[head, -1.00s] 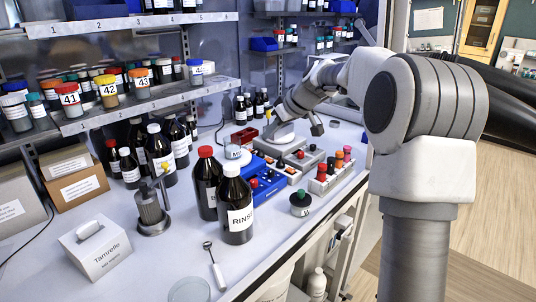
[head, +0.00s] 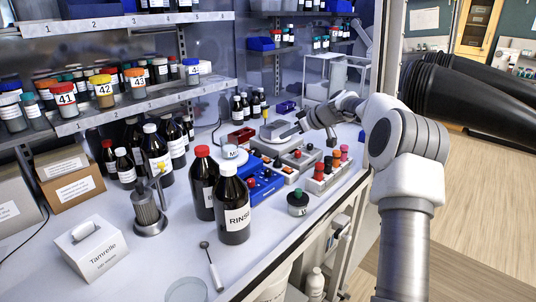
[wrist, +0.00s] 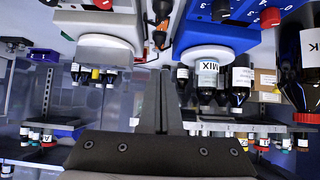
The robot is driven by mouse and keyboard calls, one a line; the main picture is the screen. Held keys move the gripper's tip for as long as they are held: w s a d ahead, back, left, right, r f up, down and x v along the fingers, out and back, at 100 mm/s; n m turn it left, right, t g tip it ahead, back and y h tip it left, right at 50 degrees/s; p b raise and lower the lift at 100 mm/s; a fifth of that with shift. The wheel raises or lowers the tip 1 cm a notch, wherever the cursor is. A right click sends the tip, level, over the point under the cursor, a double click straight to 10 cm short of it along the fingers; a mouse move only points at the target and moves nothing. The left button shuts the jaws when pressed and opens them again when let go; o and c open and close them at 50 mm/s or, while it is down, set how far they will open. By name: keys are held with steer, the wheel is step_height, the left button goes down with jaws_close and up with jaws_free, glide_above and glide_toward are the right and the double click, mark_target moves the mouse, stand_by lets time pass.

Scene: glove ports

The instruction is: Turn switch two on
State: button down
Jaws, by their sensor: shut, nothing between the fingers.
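In the head view, a grey box (head: 305,158) with a red knob and dark parts stands beside a blue box (head: 265,188) with a red knob. I cannot tell which control is switch two, or whether it is on. The wrist view shows the blue box (wrist: 215,32) with numbered dial marks, a black knob and a red knob (wrist: 270,17), and the grey box (wrist: 95,22) with its red knob. Small black and orange parts (wrist: 160,22) show between them. My gripper (wrist: 161,75) is shut and empty, apart from these boxes. Its fingertips are unclear in the head view.
A rack of small coloured-cap bottles (head: 328,170) stands right of the boxes. A dark RINSE bottle (head: 233,212) and a green-capped jar (head: 298,203) stand in front. Shelves (head: 130,108) line the back.

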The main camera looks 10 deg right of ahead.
steer(key=shift+a+f, duration=0.1)
steer(key=p, duration=0.2)
glide_above(267, 160)
steer(key=f, duration=0.5)
steer(key=shift+s+d+f, duration=0.3)
steer(key=shift+f, duration=0.1)
steer(key=f, duration=0.3)
steer(key=shift+w+a+f, duration=0.1)
steer(key=shift+w+f, duration=0.05)
steer(key=shift+w, duration=0.05)
steer(key=shift+f, duration=0.45)
steer(key=shift+w, duration=0.1)
steer(key=shift+a+p, duration=0.1)
steer(key=shift+p, duration=0.4)
steer(key=shift+f+g, duration=0.25)
steer(key=shift+g, duration=0.05)
steer(key=shift+w+r, duration=0.1)
